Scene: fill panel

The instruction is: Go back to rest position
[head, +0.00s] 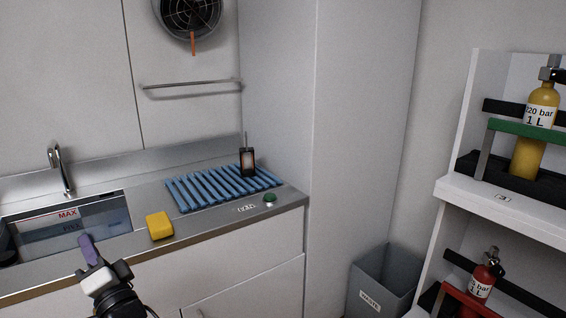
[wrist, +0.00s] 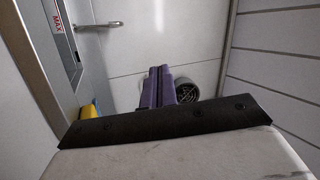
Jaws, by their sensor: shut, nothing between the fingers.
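My gripper (head: 86,240) is at the lower left of the head view, in front of the sink and the counter edge. Its purple fingers are together with nothing between them. In the wrist view the closed purple fingers (wrist: 157,88) show in the middle, above a dark bar. The rest of my arm is mostly cut off by the bottom edge of the head view.
A water-filled sink (head: 70,222) with a tap (head: 60,170) is at left. A yellow sponge (head: 159,226), blue rack (head: 222,187), handheld device (head: 247,161) and green button (head: 269,198) are on the counter. A waste bin (head: 384,280) and cylinder shelf (head: 500,215) stand right.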

